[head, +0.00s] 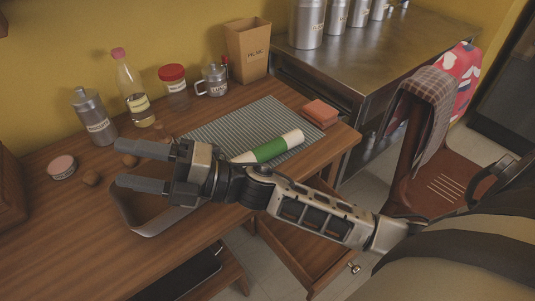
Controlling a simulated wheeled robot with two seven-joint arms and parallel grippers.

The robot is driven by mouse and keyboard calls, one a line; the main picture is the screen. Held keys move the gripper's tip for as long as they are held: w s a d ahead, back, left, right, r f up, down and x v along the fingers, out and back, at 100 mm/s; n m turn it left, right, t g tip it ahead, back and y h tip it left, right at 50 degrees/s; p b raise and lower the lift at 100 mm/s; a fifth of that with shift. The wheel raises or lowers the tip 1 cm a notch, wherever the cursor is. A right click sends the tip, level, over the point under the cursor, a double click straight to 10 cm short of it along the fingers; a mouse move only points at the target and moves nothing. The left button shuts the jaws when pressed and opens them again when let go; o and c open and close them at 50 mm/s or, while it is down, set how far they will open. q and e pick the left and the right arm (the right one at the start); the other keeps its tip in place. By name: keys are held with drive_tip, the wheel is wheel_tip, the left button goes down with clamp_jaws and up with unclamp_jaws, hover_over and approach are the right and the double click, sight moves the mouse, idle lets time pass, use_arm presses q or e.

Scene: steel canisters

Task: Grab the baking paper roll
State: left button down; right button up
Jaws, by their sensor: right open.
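The baking paper roll appears to be the white and green cylinder (270,148), lying at a slant on a grey striped mat (215,129) on the wooden table. Its left end is close to my right arm in the picture. My right gripper (133,167) is open, its two fingers pointing left. It is over the table, to the left of the roll, with nothing seen between the fingers. It is above or beside a grey tray (152,228), which the gripper partly hides. My left gripper is not in view.
A steel canister (95,117), a bottle (132,90), a red-lidded jar (173,79), a glass mug (214,80) and a paper bag (247,50) line the wall. An orange block (320,113) lies by the mat's right end. A chair (440,190) stands at right.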

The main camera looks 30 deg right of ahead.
drive_tip(key=s+a+f+n+g+b, duration=0.1)
drive_tip(key=s+a+n+g, duration=0.1)
drive_tip(key=n+g, duration=1)
drive_tip(key=n+t+h+b, duration=0.1)
drive_tip(key=n+h+b, duration=0.2)
drive_tip(key=n+h, duration=1.3)
hover_over(268, 145)
drive_tip(key=f+m+h, duration=0.1)
drive_tip(key=m+h, duration=0.3)
wheel_tip(268, 145, down, 10)
drive_tip(key=shift+d+r+b, duration=0.1)
drive_tip(key=shift+r+b, duration=0.15)
drive_tip(key=shift+b, duration=0.2)
drive_tip(key=shift+f, duration=3.1)
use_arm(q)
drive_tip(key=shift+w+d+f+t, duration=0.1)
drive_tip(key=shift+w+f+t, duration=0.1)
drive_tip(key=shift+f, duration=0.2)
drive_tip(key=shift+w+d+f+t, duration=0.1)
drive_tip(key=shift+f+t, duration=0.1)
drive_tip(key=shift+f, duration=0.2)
